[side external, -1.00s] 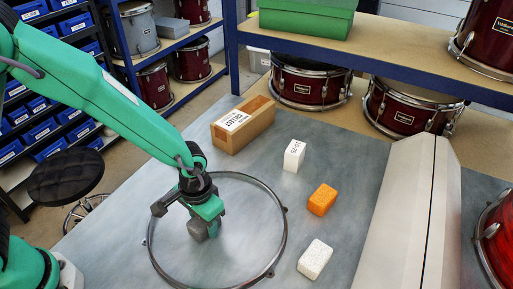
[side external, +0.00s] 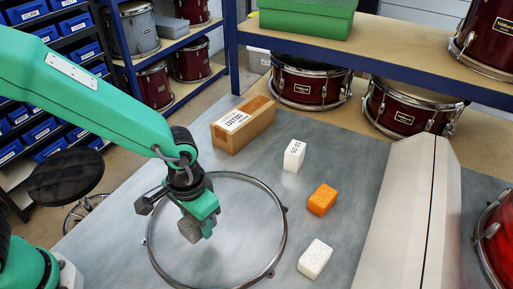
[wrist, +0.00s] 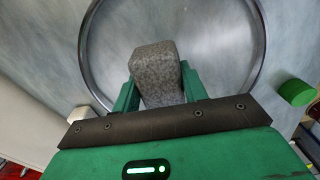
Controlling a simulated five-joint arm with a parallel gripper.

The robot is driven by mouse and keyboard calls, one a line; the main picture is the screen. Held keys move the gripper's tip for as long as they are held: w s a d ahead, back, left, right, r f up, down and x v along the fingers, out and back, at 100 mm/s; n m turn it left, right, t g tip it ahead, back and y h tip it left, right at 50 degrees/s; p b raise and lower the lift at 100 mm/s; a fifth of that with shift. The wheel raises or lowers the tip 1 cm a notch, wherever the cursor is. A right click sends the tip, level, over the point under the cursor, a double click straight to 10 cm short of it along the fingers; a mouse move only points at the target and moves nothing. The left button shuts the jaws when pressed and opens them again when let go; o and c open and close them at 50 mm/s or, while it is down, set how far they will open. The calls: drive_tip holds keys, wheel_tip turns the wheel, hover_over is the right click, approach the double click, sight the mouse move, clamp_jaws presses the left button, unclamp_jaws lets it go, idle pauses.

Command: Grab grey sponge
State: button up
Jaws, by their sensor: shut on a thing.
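The grey sponge (side external: 189,228) is a speckled block held between the fingers of my gripper (side external: 199,217). My gripper is shut on it, inside the outline of the metal hoop (side external: 284,222) on the bench. In the wrist view, the sponge (wrist: 157,72) stands between the two green fingers (wrist: 158,92), with the hoop (wrist: 262,35) curving around behind it. In the side view its upper part is hidden by the gripper. I cannot tell how far its lower end is from the bench.
To the right lie an orange sponge (side external: 322,199), a white speckled block (side external: 314,259) and a white labelled box (side external: 294,156). A large pale casing (side external: 403,220) blocks the right side. A green object (wrist: 297,92) shows in the wrist view.

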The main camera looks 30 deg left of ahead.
drive_tip(key=s+d+r, duration=0.3)
drive_tip(key=s+r, duration=0.1)
drive_tip(key=s, duration=0.2)
drive_tip(key=shift+s+d+r, duration=0.25)
drive_tip(key=shift+s, duration=0.15)
drive_tip(key=shift+w, duration=0.1)
